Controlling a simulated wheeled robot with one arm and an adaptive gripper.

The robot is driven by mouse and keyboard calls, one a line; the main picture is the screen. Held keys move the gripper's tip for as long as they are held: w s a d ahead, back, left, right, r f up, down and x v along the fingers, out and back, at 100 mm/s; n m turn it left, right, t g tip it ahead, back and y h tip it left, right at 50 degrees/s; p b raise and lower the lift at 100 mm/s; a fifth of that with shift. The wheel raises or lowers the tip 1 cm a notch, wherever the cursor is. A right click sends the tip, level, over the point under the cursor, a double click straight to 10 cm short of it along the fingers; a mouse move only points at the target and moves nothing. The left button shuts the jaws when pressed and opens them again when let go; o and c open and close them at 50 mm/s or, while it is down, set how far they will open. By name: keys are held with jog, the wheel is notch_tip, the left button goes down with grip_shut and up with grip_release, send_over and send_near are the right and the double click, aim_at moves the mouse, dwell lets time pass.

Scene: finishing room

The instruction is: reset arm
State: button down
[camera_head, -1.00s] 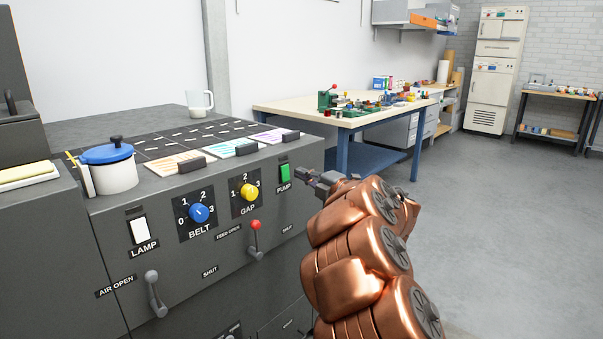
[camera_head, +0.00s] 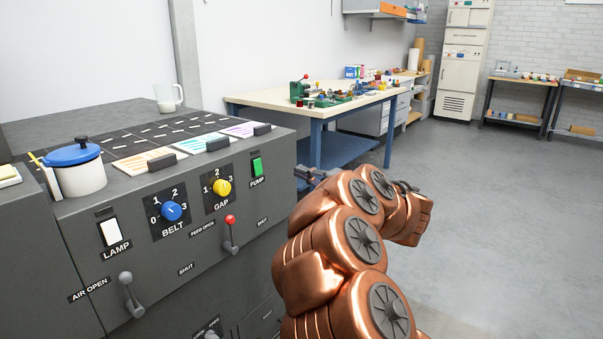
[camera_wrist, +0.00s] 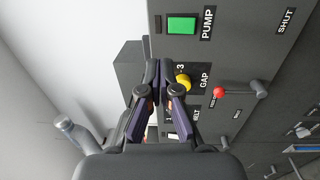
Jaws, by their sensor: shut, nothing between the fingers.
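My copper arm rises from the bottom middle in the head view, folded beside the right end of the grey machine (camera_head: 262,207). My gripper (camera_head: 312,172) shows only in part there, near the machine's right edge and partly hidden behind my arm. In the wrist view my gripper (camera_wrist: 158,66) has its dark fingertips together with nothing between them. Beyond it are the green PUMP switch (camera_wrist: 182,25), the yellow GAP knob (camera_wrist: 183,82) and a red-tipped lever (camera_wrist: 219,92). The fingertips look apart from the panel, though the exact distance is hard to judge.
A blue-lidded pot (camera_head: 79,170) and a clear mug (camera_head: 168,98) stand on the machine top. The panel also has a blue BELT knob (camera_head: 171,211) and a LAMP switch (camera_head: 111,232). A workbench (camera_head: 270,97) stands behind. The floor (camera_head: 480,230) at right is clear.

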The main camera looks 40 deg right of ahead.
jog(key=shift+r, duration=0.1)
jog(key=w+d+r+m+h, duration=0.2)
jog(key=d+r+m+h, duration=0.25)
jog(key=m+h, duration=0.5)
jog(key=s+a+f+m+g+h, duration=0.1)
jog(key=s+a+f+m+g, duration=1.15)
jog(key=s+f, duration=0.35)
jog(key=s+a+f+n+g+y, duration=0.1)
jog(key=s+a+f+g+y, duration=0.25)
jog(key=s+a, duration=0.75)
jog(key=s+a+f+g+y, duration=0.2)
jog(key=s+a+f+g, duration=0.3)
jog(key=s+a, duration=0.55)
notch_tip(320, 180, up, 27)
jog(key=t+p, duration=0.1)
jog(key=p, duration=2.4)
jog(key=shift+s+a, duration=0.4)
jog(key=shift+a, duration=0.05)
